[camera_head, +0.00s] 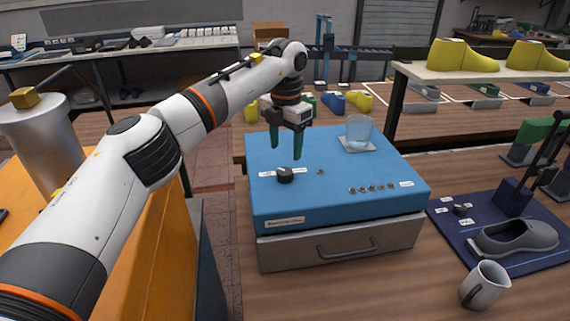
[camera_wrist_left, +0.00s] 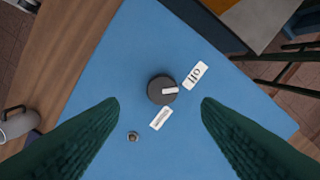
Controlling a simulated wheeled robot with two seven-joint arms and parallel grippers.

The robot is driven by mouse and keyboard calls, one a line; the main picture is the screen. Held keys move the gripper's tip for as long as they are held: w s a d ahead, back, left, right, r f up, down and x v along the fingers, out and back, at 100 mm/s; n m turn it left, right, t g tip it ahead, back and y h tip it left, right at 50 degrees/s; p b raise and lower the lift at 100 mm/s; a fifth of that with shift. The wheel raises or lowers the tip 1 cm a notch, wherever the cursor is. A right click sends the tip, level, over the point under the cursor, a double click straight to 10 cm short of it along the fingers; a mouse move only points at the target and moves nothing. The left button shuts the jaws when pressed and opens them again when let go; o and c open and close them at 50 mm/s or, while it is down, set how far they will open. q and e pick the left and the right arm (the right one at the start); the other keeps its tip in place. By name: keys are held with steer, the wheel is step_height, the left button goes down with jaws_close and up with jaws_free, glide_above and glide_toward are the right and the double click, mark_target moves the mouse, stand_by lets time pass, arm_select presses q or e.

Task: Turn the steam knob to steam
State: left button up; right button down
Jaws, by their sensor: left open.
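A round black knob (camera_head: 285,174) with a white pointer mark sits on top of the blue box (camera_head: 340,205), near its front left. In the left wrist view the knob (camera_wrist_left: 161,90) has its pointer toward the right, near a white label (camera_wrist_left: 195,75) that seems to read OFF. A second white label (camera_wrist_left: 161,118) lies just below the knob; its print is not readable. My left gripper (camera_head: 286,156) hangs over the knob with its green fingers pointing down. It is open and empty, with the knob between and beyond the fingers in the wrist view. My right gripper is not in view.
A glass (camera_head: 359,130) stands at the back of the box top. Several small studs (camera_head: 371,188) line its front right, and a drawer (camera_head: 340,245) is below. A navy mat (camera_head: 450,237) with a grey shoe (camera_head: 515,238) lies to the right.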

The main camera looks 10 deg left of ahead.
mark_target(285, 171)
arm_select(q)
steer(key=f, duration=0.3)
steer(key=f+p, duration=0.1)
steer(key=f, duration=0.1)
steer(key=shift+w+a+f, duration=0.15)
steer(key=shift+a+f, duration=0.05)
steer(key=shift+f, duration=0.2)
steer(key=shift+d+f+p, duration=0.1)
steer(key=shift+f+p, duration=0.25)
steer(key=shift+f, duration=0.2)
steer(key=c, duration=1)
